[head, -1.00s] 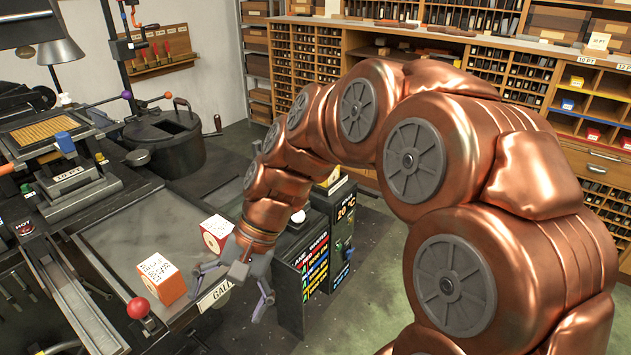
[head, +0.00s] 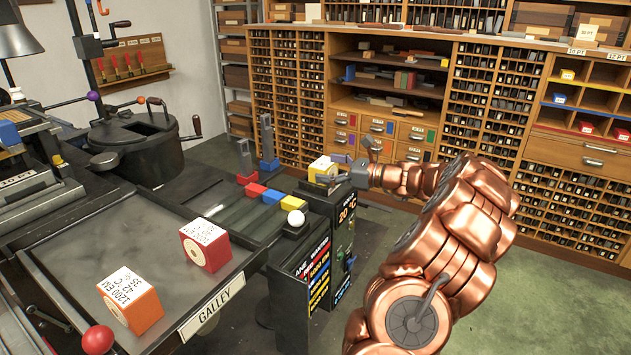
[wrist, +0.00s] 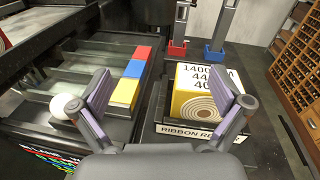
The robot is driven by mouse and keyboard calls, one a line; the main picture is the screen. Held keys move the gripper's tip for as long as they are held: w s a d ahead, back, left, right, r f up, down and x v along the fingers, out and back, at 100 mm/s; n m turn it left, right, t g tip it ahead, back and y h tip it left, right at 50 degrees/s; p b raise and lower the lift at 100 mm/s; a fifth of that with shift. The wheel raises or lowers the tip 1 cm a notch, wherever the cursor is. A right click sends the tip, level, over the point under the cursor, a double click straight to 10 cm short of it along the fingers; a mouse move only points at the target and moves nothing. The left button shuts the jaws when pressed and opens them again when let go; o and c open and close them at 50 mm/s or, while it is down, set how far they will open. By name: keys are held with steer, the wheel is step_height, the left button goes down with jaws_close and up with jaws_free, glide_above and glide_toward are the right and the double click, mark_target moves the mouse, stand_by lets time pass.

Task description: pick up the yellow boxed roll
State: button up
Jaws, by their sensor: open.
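The yellow boxed roll (wrist: 190,98) is a yellow box with a white, printed top and concentric rings on its front. It stands behind a "RIBBON RE…" label in the wrist view, right of centre. My right finger covers part of its right side. The box also shows in the head view (head: 321,166), small, on the dark cabinet top. My gripper (wrist: 161,88) is open and empty, its fingers spread wide, with the box ahead and right of the gap's middle. In the head view my gripper (head: 352,164) is just right of the box; contact cannot be told.
A red box (head: 206,246) and an orange box (head: 130,300) stand on the galley table (head: 100,235). Red, blue and yellow blocks (wrist: 133,68) and a white ball (wrist: 65,106) lie left of the box. Red-based and blue-based uprights (wrist: 215,40) stand behind it.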

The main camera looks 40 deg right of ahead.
mark_target(324, 163)
steer(key=d+m, duration=0.1)
steer(key=d, duration=0.1)
steer(key=s+d+f+t+h, duration=0.1)
steer(key=d, duration=0.1)
steer(key=d+f+m+h, duration=0.1)
steer(key=d, duration=0.1)
steer(key=shift+s+d+f+m+t+b, duration=0.15)
steer(key=shift+s+d+m+t+b, duration=0.15)
steer(key=shift+d+b, duration=0.1)
steer(key=shift+x, duration=3.95)
steer(key=shift+a+f, duration=0.1)
steer(key=c, duration=1.1)
steer(key=shift+o, duration=0.2)
